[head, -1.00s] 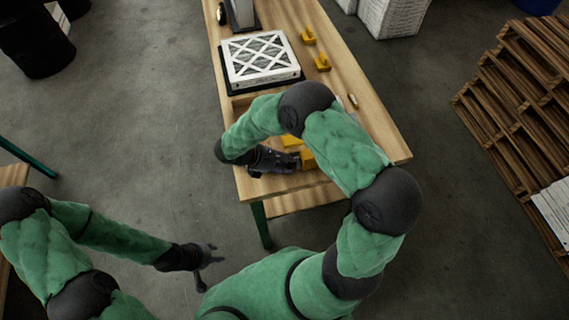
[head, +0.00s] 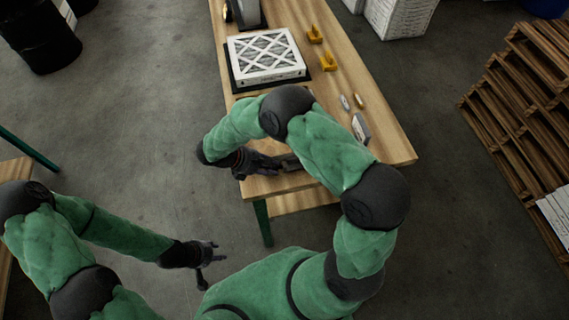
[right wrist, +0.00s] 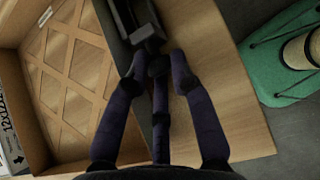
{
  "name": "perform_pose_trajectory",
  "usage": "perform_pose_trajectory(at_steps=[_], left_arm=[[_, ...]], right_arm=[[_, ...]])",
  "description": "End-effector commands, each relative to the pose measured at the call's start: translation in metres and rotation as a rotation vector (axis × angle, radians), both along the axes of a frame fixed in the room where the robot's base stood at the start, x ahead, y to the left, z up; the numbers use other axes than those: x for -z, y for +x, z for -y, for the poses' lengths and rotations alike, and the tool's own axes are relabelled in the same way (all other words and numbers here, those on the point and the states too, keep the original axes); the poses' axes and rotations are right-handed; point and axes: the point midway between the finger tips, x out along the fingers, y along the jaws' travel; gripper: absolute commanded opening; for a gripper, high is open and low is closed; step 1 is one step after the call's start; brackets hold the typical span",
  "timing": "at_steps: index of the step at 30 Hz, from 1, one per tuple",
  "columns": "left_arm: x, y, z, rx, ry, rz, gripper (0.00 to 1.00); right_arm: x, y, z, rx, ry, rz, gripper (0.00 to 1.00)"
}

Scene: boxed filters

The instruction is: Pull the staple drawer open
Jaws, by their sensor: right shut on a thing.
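My right gripper (head: 275,166) is over the near end of the workbench (head: 385,130). In the right wrist view the right gripper's fingers (right wrist: 160,66) are closed around the end of a dark grey piece (right wrist: 150,40). This piece adjoins a dark long body (right wrist: 128,14), which runs out of the top of the picture. It looks like the stapler with its staple drawer, but the fingers hide part of it. I cannot tell how far the drawer is out. My left gripper (head: 212,252) is open and empty, beside the bench over the floor.
An open brown carton (right wrist: 30,60) with a lattice inside lies beside the right gripper. A white filter (head: 265,55) lies further back.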

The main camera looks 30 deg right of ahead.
Motion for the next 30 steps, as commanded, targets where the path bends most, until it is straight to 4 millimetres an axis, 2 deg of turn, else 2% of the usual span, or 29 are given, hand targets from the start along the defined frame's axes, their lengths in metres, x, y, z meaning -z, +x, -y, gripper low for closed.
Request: perform_pose_trajectory(at_steps=[1, 6, 12, 15, 21, 30], left_arm=[[0.003, 0.0, 0.0, 0.0, 0.0, 0.0, 0.4], [0.009, 0.0, 0.0, 0.0, 0.0, 0.0, 0.4], [0.015, 0.0, 0.0, 0.0, 0.0, 0.0, 0.4], [0.017, 0.0, 0.0, 0.0, 0.0, 0.0, 0.4], [0.018, 0.0, 0.0, 0.0, 0.0, 0.0, 0.4], [0.018, 0.0, 0.0, 0.0, 0.0, 0.0, 0.4]], right_arm=[[0.0, 0.005, -0.015, -0.006, -0.004, 0.002, 0.0], [0.0, 0.015, -0.06, -0.004, -0.003, 0.002, 0.0], [0.0, 0.025, -0.1, -0.001, -0.003, 0.002, 0.0], [-0.001, 0.028, -0.113, -0.002, -0.003, 0.003, 0.0], [-0.002, 0.032, -0.127, 0.0, -0.002, 0.004, 0.0], [-0.003, 0.033, -0.128, 0.001, -0.002, 0.005, 0.0]])
